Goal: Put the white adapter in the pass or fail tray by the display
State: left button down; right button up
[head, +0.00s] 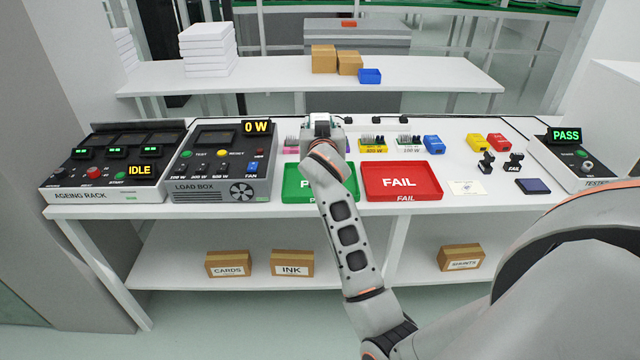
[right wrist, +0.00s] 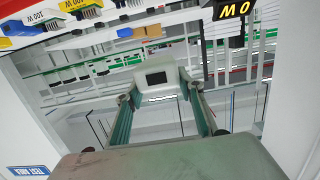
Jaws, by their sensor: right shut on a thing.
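My right gripper (head: 322,122) is at the back of the bench, above and behind the green tray. It is shut on the white adapter (right wrist: 157,78), which shows a dark square on its face between the fingertips in the right wrist view. In the head view the gripper and wrist mostly hide the adapter. The green tray (head: 292,190) is partly covered by my right arm; only the "P" of its label shows. The red FAIL tray (head: 402,170) is to its right and looks empty. The display (head: 565,135) at the right reads PASS. My left gripper is out of view.
The load box (head: 220,165), reading 0 W, and the ageing rack (head: 110,165), reading IDLE, stand at the left. Several coloured plug blocks (head: 374,145) line the back. A white card (head: 467,187) and a dark blue pad (head: 533,186) lie right of the red tray.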

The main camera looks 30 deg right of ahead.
notch_tip(320, 180, down, 13)
jog(key=shift+f+b, duration=0.15)
jog(key=shift+b, duration=1.1)
jog(key=shift+f, duration=0.5)
notch_tip(320, 180, down, 4)
jog(key=shift+r+b, duration=0.2)
jog(key=shift+b, duration=0.4)
jog(key=shift+f, duration=0.1)
jog(key=o, duration=1.3)
jog(key=shift+f, duration=0.15)
